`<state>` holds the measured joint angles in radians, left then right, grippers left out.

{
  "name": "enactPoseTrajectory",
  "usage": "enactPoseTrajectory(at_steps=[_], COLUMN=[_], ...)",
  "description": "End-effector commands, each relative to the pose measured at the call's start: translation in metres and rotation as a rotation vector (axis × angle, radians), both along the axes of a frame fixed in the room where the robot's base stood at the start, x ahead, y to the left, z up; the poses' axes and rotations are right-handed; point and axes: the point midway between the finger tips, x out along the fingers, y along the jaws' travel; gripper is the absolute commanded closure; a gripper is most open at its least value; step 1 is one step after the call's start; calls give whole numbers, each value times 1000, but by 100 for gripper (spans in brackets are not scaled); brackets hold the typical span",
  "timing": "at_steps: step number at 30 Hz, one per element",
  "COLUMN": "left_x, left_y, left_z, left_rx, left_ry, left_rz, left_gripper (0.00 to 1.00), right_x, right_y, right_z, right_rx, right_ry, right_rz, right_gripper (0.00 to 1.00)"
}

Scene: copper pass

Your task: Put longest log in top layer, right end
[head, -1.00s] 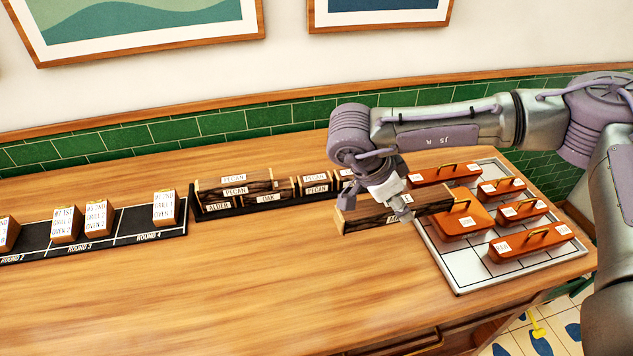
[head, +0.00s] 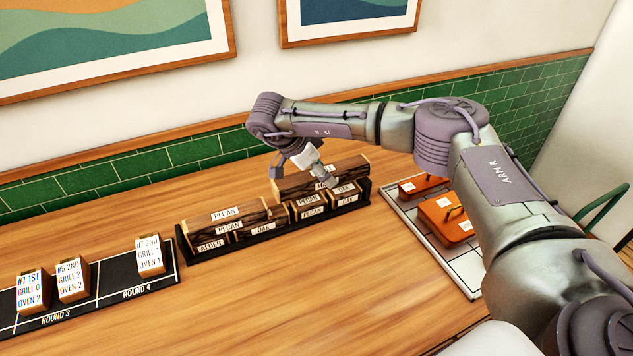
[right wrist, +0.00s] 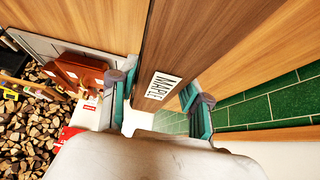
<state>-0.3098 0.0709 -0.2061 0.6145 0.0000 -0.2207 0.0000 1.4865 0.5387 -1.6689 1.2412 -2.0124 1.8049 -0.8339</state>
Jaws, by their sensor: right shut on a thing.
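The long dark maple log (head: 345,172) is in my right gripper (head: 317,176), at the right end of the black log rack (head: 183,246). The log lies level, right above or on the short pecan and oak logs there; I cannot tell whether it touches them. In the right wrist view the log, with its MAPLE label (right wrist: 158,86), runs between the two fingers of the right gripper (right wrist: 160,97). A pecan log (head: 225,214) lies in the top layer at the rack's left end. Alder, oak and pecan labels show below. My left gripper is not in view.
A white tiled tray (head: 436,246) with orange handled boxes (head: 446,218) stands right of the rack, partly behind my right arm. A black ROUND strip (head: 110,291) with white-labelled blocks (head: 150,257) lies at left. The table front is clear.

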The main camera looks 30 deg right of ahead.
Motion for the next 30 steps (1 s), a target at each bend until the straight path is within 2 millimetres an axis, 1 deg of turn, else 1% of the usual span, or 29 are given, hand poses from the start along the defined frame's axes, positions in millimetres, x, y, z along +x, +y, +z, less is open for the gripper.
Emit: enactPoseTrajectory(at_steps=[1,3,8,12,15,26,27,29,30], left_x=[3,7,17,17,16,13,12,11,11], left_y=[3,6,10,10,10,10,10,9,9], left_z=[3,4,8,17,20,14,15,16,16], left_rx=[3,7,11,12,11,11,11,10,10], left_ry=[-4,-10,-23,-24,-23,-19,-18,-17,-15], left_rz=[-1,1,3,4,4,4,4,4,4], left_gripper=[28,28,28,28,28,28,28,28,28], right_x=[5,8,9,9,9,9,9,9,9], right_y=[5,8,9,9,9,9,9,9,9], right_z=[-2,-6,-14,-33,-45,-52,-51,-51,-51], right_rx=[-1,0,-1,-2,-1,-1,0,0,0], right_ry=[0,-1,1,3,1,-1,-1,0,0], right_rz=[-1,-2,-2,-2,-2,-2,-1,-1,-1], right_gripper=[100,100,100,100,100,100,48,38,31])
